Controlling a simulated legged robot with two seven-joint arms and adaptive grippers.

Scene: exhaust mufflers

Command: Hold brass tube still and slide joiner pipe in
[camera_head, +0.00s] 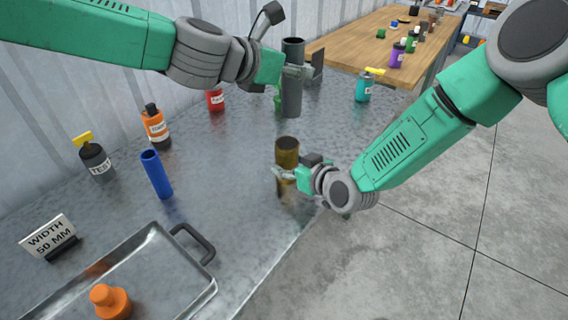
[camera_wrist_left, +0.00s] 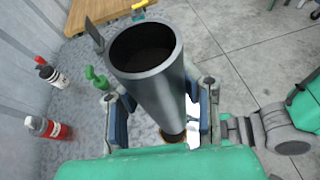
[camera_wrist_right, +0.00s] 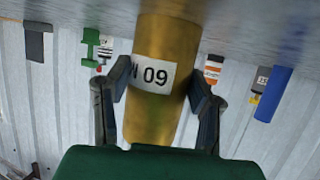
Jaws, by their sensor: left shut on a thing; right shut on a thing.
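The dark grey joiner pipe (camera_head: 291,97) is upright in the air, with its open top toward the camera in the left wrist view (camera_wrist_left: 150,80). My left gripper (camera_head: 293,73) is shut on it. The brass tube (camera_head: 287,158) stands upright below the pipe, with its open mouth up, near the table's front edge. My right gripper (camera_head: 286,173) is shut on its side. A white label ending in 09 shows on the tube in the right wrist view (camera_wrist_right: 153,105). In the head view a gap separates the pipe's lower end from the tube's mouth.
A blue tube (camera_head: 156,174) stands left on the metal table (camera_head: 235,165). A grey tray (camera_head: 150,270) with an orange piece (camera_head: 110,300) lies at front left. Bottles stand along the wall, including an orange one (camera_head: 155,127) and a red one (camera_head: 215,99). A teal bottle (camera_head: 364,88) is behind.

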